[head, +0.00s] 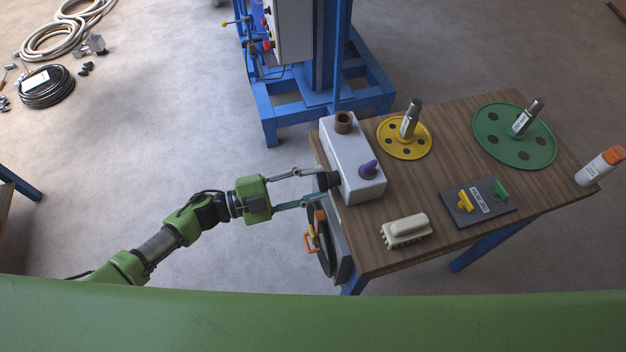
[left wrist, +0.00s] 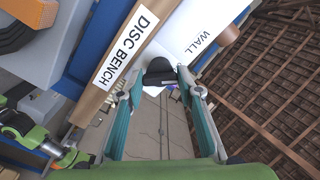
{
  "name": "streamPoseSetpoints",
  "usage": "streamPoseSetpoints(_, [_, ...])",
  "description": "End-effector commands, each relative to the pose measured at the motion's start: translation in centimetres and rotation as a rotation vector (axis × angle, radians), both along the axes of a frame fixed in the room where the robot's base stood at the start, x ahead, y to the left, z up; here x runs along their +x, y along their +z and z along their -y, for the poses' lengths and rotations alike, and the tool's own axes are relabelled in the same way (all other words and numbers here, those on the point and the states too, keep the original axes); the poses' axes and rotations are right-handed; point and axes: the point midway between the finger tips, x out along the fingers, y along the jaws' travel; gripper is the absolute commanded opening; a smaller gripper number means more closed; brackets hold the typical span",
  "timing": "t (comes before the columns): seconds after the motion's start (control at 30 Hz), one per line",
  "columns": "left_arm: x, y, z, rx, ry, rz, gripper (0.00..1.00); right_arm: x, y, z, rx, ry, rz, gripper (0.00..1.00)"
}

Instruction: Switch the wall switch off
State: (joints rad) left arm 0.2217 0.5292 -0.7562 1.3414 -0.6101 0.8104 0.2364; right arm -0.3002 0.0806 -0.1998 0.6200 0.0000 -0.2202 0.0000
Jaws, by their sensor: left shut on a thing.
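A white box (head: 350,150) lies along the left edge of the wooden bench, with a purple knob (head: 369,169) on its top near the front. In the left wrist view the white box (left wrist: 172,38) bears the word WALL. A black rounded part (left wrist: 158,74) juts from the box's left side; it also shows in the head view (head: 328,180). My left gripper (head: 324,184) reaches in from the left, its two fingertips shut on this black part. I cannot tell its exact switch position. My right gripper is not in view.
A blue machine frame (head: 270,125) stands behind.

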Motion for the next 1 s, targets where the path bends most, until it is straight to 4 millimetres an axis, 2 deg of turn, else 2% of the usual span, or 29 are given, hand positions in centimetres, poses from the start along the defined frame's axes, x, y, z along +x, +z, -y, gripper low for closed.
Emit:
streamPoseSetpoints(0.6, [-0.02,-0.13,-0.06,-0.01,0.001,-0.039,0.12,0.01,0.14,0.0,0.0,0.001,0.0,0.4])
streamPoseSetpoints(0.63, [-0.04,-0.13,-0.05,-0.01,0.001,-0.039,0.41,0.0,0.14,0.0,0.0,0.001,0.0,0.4])
streamPoseSetpoints(0.67, [-0.03,-0.13,-0.05,-0.01,0.001,-0.039,0.49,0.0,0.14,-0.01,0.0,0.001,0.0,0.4])
streamPoseSetpoints(1.0, [-0.04,-0.06,-0.07,-0.01,0.0,-0.036,0.5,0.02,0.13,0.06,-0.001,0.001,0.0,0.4])
